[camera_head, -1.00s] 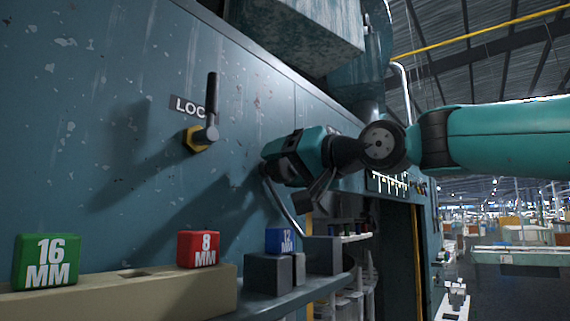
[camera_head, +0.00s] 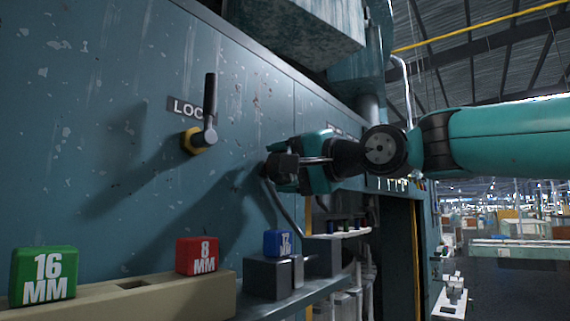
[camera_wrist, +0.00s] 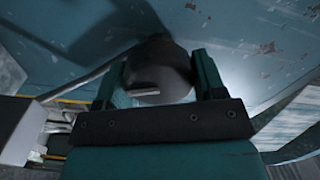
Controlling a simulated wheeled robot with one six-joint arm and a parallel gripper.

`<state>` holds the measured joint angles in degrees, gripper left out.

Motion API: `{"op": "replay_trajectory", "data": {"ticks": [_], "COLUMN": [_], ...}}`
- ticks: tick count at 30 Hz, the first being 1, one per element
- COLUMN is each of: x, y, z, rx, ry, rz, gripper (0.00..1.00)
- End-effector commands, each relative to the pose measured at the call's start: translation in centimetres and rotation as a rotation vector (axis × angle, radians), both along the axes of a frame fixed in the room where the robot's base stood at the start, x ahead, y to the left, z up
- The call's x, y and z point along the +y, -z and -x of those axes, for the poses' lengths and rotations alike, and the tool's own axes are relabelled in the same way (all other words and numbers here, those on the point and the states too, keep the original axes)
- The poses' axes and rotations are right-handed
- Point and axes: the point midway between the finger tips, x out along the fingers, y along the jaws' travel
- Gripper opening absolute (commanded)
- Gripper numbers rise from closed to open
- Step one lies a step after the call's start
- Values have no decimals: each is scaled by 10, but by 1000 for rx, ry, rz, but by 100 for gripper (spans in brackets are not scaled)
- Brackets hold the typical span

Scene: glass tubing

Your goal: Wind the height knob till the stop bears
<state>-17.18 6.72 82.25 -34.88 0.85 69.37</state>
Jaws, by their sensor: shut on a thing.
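My gripper (camera_head: 272,170) reaches in from the right to the blue machine panel (camera_head: 120,100). In the wrist view my gripper (camera_wrist: 160,78) has its two fingers on either side of a dark rounded knob (camera_wrist: 160,62), shut on it. The knob stands at the panel face, and a pale bar-like mark shows on its near side. In the head view the knob is mostly hidden by the gripper. A lock lever (camera_head: 211,105) with a black handle points up from a brass hex nut (camera_head: 190,142). I cannot make out the stop.
A green 16 MM block (camera_head: 44,276), a red 8 MM block (camera_head: 197,255) and a blue 12 MM block (camera_head: 278,243) sit low in front of the panel. A beige rack (camera_head: 160,299) has an empty slot. Dark grey blocks (camera_head: 268,278) stand on the shelf below the gripper.

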Motion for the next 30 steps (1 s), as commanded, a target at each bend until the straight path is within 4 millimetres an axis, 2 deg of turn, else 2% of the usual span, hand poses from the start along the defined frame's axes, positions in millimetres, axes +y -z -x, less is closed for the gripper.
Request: {"op": "replay_trajectory", "data": {"ticks": [16,17,19,30], "x": [0,0,0,0], "y": [0,0,0,0], "z": [0,0,0,0], "rx": [22,22,22,22], "ry": [0,0,0,0], "rz": [-19,-18,-18,-17], "gripper": [40,68,84,86]}}
